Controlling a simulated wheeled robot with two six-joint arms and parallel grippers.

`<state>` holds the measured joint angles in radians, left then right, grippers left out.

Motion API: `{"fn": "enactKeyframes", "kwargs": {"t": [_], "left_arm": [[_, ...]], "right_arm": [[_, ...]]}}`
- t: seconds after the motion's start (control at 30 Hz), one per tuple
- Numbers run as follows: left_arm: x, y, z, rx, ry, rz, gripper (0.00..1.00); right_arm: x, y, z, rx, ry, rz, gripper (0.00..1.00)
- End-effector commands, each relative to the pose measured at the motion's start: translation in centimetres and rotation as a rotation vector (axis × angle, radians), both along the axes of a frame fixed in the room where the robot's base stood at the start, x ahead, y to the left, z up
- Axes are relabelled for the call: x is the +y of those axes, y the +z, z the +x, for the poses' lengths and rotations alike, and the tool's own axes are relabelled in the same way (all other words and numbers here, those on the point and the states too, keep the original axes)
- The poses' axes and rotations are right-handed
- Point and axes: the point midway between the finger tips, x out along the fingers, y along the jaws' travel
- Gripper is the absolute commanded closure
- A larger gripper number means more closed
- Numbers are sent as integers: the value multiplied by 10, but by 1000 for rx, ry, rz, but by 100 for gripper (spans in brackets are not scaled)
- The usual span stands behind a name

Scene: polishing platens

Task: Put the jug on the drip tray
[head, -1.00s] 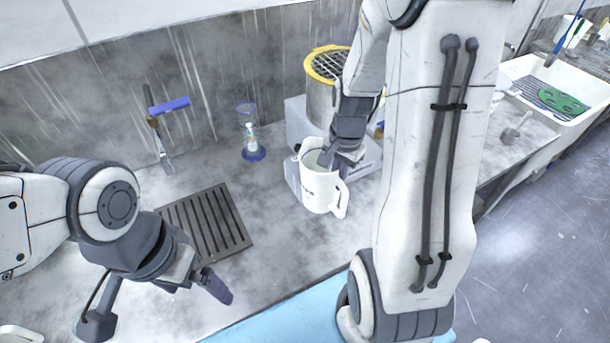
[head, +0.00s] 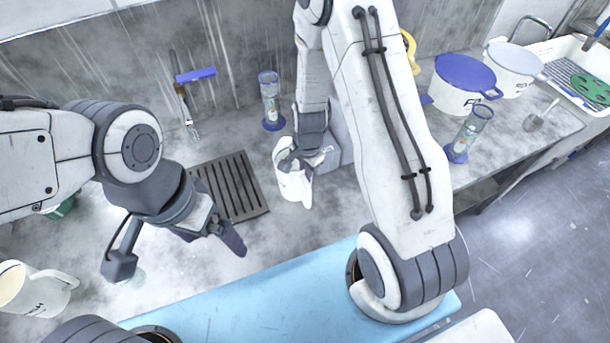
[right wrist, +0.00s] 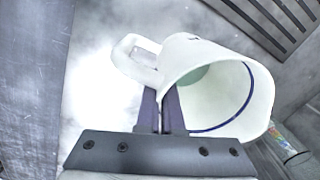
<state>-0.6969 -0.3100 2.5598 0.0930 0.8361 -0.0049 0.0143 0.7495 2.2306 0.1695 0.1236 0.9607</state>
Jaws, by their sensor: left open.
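A white jug (head: 292,184) hangs from my right gripper (head: 304,158), to the right of the drip tray. In the right wrist view the jug (right wrist: 205,62) is pinched at its wall beside the handle, between the fingers (right wrist: 160,110). The dark slatted drip tray (head: 232,186) lies on the grey bench and its slats (right wrist: 262,22) show at the top of the right wrist view. It is bare where I can see it; its left part is hidden by my left arm. My left gripper (head: 226,232) is open and empty at the tray's front left.
Another white jug (head: 38,290) stands at the far left. A brush (head: 186,105) is near the wall.

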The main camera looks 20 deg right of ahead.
Motion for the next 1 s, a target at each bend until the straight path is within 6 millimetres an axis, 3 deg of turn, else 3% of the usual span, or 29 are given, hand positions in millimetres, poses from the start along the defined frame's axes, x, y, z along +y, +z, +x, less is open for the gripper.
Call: {"fn": "enactKeyframes", "kwargs": {"t": [0.47, 0.53, 0.57, 0.87, 1.0], "left_arm": [[0, -4, 0, 0, 1, 0, 0], [0, -3, 0, 0, 1, 0, 0], [0, -3, 0, 0, 1, 0, 0], [0, -2, 0, 0, 1, 0, 0], [0, 0, 0, 0, 0, 0, 0]], "right_arm": [[-1, -13, 0, -1, 0, 0, 100], [-1, -12, 0, 0, 0, -1, 74], [0, -12, 0, 0, 0, -1, 67], [0, -11, 0, 0, 0, -1, 67], [0, -1, 1, -4, 1, 0, 67]]}}
